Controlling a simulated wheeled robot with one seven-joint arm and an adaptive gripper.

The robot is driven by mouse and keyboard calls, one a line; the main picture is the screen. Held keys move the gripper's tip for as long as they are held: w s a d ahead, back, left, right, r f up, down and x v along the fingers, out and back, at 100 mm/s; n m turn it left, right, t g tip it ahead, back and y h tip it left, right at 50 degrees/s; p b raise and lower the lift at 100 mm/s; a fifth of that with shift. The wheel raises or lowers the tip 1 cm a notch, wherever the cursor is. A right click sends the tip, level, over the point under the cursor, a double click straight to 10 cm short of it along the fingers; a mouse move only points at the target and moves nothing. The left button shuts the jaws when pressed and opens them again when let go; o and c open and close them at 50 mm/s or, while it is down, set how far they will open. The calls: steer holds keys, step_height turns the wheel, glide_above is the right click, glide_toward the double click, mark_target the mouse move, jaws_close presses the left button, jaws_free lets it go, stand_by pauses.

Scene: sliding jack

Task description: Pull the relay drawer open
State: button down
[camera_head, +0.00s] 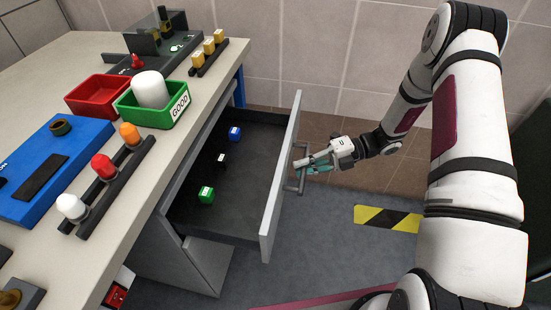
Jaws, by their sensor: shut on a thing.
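The relay drawer (281,178) is pulled well out from under the workbench, with its grey front panel standing clear of the bench. The bar handle (301,180) is on the outer face of the front panel. My gripper (304,167) reaches in from the right and is shut on the handle. Its fingertips partly cover the bar.
The workbench (120,232) carries a red bin (98,95), a green bin (151,116) marked GOOD, a blue plate (50,165) and a rail of coloured knobs (105,187). Yellow and black tape (388,218) marks the floor right of the drawer. Open floor surrounds it.

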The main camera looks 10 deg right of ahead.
steer(key=s+d, duration=0.4)
steer(key=d, duration=0.7)
steer(key=shift+d, duration=0.25)
steer(key=c, duration=1.6)
jaws_free()
steer(key=v, duration=1.2)
